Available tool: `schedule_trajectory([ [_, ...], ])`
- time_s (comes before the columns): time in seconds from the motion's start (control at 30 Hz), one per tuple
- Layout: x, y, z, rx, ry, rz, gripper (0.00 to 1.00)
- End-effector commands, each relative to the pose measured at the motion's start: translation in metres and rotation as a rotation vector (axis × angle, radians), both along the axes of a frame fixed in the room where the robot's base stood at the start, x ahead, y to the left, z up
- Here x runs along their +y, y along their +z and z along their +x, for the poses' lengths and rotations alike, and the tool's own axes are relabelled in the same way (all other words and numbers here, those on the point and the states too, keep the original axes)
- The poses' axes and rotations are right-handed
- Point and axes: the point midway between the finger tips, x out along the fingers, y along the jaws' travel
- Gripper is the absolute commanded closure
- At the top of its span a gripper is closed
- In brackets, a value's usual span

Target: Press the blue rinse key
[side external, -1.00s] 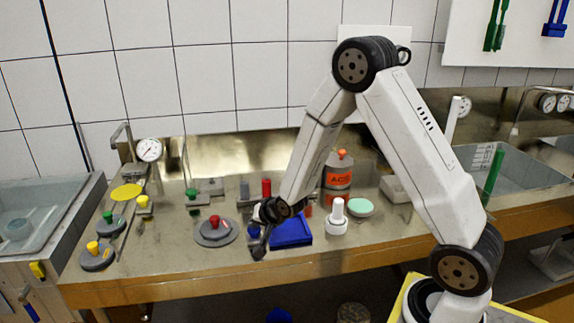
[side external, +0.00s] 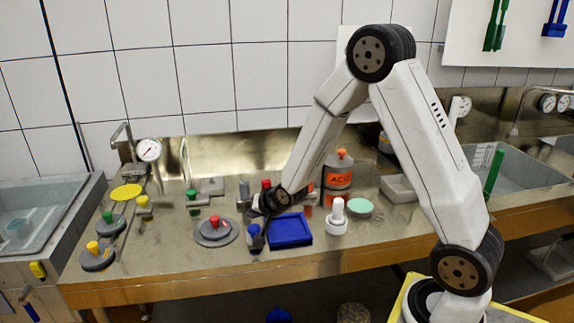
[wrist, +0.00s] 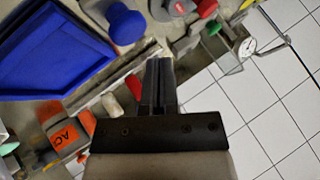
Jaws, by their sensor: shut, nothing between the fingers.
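The blue rinse key (side external: 254,231) is a blue knob on the worktop, just left of the blue tray (side external: 291,231). In the wrist view the blue knob (wrist: 125,22) shows beyond my fingertips and to their left. My gripper (side external: 244,205) is shut and empty. In the side view its fingers point left, above and behind the key, close to a grey peg; I see no contact with the key. In the wrist view the shut fingers (wrist: 160,66) point up the picture, with the blue tray (wrist: 55,45) to the left.
A red-knobbed disc (side external: 214,230) lies left of the key, with a green-knobbed piece (side external: 192,195) behind it. A red cylinder (side external: 266,185) and the orange-labelled acid bottle (side external: 338,176) stand behind. A white-handled piece (side external: 337,222) stands right of the tray. Worktop in front is clear.

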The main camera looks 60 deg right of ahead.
Motion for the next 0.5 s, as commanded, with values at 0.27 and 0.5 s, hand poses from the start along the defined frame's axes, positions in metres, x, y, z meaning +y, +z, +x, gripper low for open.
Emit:
schedule_trajectory([
  [0.27,0.0,0.021,0.0,-0.001,0.0,0.0,1.0],
  [0.5,0.0,0.036,0.0,-0.001,0.0,0.0,1.0],
])
